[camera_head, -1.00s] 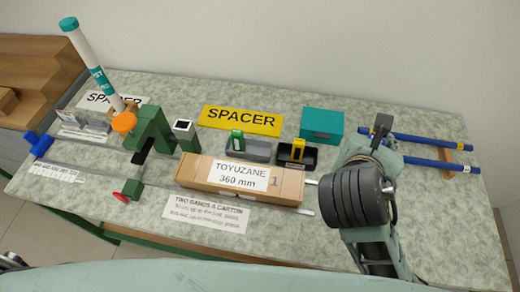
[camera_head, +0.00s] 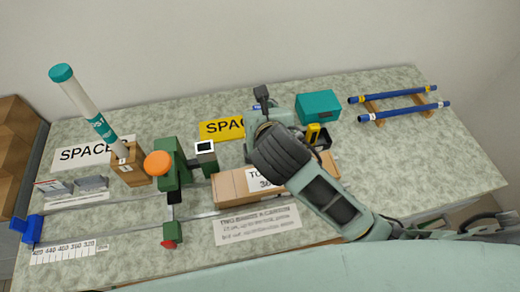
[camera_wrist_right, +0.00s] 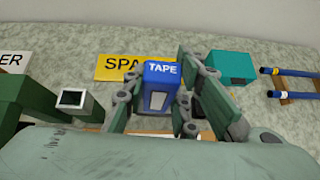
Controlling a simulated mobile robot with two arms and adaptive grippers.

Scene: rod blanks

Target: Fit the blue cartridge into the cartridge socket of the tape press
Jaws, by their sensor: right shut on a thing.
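The blue cartridge, marked TAPE (camera_wrist_right: 161,88), stands upright between the fingers of my right gripper (camera_wrist_right: 157,105), which is shut on it. In the head view only a small bit of the blue cartridge (camera_head: 257,106) shows past my right gripper (camera_head: 270,115). The tape press (camera_head: 168,165) is green with an orange knob, left of my right gripper. Its cartridge socket (camera_head: 205,148), a square white-rimmed dark opening, is empty; it also shows left of the cartridge in the right wrist view (camera_wrist_right: 73,98). The cartridge is apart from the socket. My left gripper is out of view.
A long carton (camera_head: 235,190) lies in front, partly under my arm. A yellow cartridge (camera_head: 313,133) in a black holder and a teal box (camera_head: 318,105) are to the right. Blue rods (camera_head: 400,112) lie on rests at far right.

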